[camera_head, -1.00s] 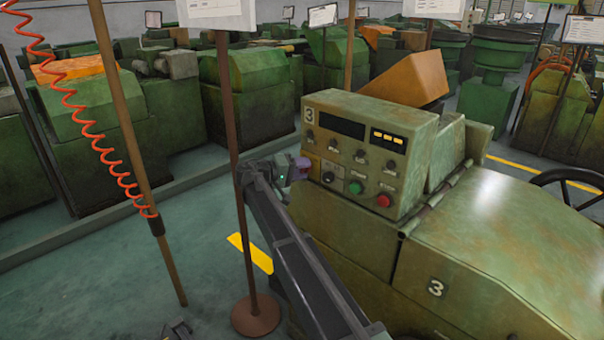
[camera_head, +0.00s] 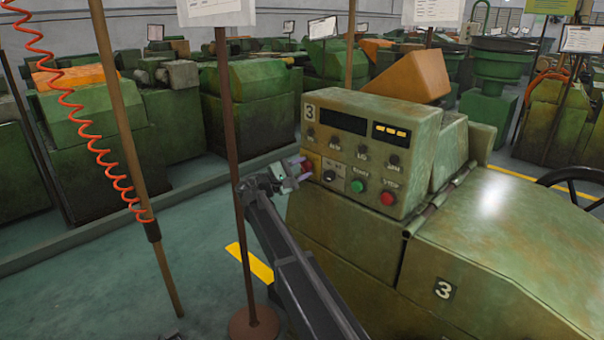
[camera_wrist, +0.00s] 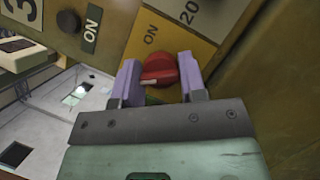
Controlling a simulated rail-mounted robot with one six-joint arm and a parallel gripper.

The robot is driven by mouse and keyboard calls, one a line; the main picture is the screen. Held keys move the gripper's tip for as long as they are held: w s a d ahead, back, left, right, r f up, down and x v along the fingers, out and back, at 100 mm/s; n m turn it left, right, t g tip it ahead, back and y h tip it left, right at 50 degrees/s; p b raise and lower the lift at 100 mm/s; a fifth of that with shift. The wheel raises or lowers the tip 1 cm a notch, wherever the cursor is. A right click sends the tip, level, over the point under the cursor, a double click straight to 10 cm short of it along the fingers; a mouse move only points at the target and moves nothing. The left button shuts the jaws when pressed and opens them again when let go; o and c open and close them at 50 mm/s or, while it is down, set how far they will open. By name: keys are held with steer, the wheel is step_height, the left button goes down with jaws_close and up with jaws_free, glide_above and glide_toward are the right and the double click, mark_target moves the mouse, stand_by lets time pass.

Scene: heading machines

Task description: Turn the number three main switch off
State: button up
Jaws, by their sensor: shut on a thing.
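The number three machine's control box (camera_head: 345,103) stands right of centre in the head view, with a "3" at its top left. The main switch is a red knob (camera_wrist: 160,69) on a yellow plate (camera_wrist: 172,38) marked "ON" in the wrist view. My gripper (camera_head: 299,169) is at the left end of the box face. In the wrist view my gripper (camera_wrist: 159,80) has its two purple fingers on either side of the red knob, shut on it. The knob has a pale pointer mark at its lower left. In the head view the fingers largely hide the knob.
Small black knobs, a green button (camera_head: 358,186) and a red button (camera_head: 388,198) sit on the same face. Another pole (camera_head: 130,150) with a red coiled hose is further left. Green floor (camera_head: 190,265) is open at left.

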steer(key=shift+n+t+b, duration=0.3)
steer(key=shift+n+t, duration=0.1)
steer(key=shift+n, duration=0.7)
steer(key=o, duration=0.9)
steer(key=shift+s+a, duration=0.1)
steer(key=b+v, duration=0.3)
steer(key=v, duration=0.7)
steer(key=shift+s+a+f, duration=0.15)
steer(key=shift+a+f, duration=0.05)
